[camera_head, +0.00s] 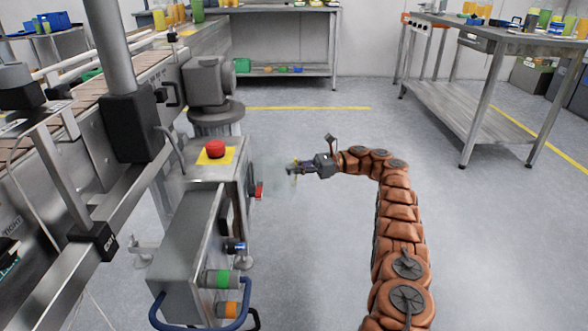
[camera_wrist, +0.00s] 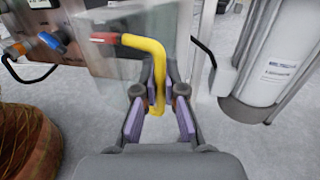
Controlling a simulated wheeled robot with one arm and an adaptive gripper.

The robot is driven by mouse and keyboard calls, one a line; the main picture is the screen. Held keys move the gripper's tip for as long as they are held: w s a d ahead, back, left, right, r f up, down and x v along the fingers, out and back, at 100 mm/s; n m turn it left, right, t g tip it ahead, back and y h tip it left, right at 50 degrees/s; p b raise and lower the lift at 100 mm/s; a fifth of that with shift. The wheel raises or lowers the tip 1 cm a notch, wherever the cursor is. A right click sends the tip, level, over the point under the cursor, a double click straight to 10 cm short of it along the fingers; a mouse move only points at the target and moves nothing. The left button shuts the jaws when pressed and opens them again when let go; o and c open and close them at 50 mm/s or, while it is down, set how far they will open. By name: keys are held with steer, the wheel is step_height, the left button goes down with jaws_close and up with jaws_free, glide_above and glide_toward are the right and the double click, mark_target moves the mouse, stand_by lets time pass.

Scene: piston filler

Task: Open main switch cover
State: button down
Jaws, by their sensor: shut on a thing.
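My gripper (camera_head: 293,168) reaches in from the right of the machine cabinet. In the wrist view its fingers (camera_wrist: 160,92) are shut on a bent yellow handle (camera_wrist: 145,43). The handle runs down between the fingers, and its lower end shows below them. A clear, see-through cover (camera_wrist: 172,22) stands around and behind the handle; its edges are faint in the head view. A red switch (camera_head: 259,191) sits on the cabinet's right face. A red part (camera_wrist: 104,38) shows at the handle's left end; I cannot tell whether they touch.
The cabinet (camera_head: 190,250) has a red emergency button (camera_head: 215,150) on top and a blue knob (camera_head: 235,246) on its side. A white cylinder (camera_wrist: 272,65) stands to the right in the wrist view. The floor right of the cabinet is clear up to a steel table (camera_head: 500,40).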

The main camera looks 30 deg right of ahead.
steer(key=shift+w+a, duration=0.1)
steer(key=shift+a, duration=0.1)
steer(key=c, duration=1.5)
jaws_free()
steer(key=shift+r, duration=0.15)
steer(key=shift+o, duration=1.2)
steer(key=shift+d, duration=0.3)
steer(key=shift+a+p, duration=0.1)
steer(key=shift+p, duration=0.4)
steer(key=shift+s+m+t+p, duration=0.25)
steer(key=shift+m+t+p, duration=0.05)
steer(key=shift+p, duration=0.05)
steer(key=shift+r, duration=0.1)
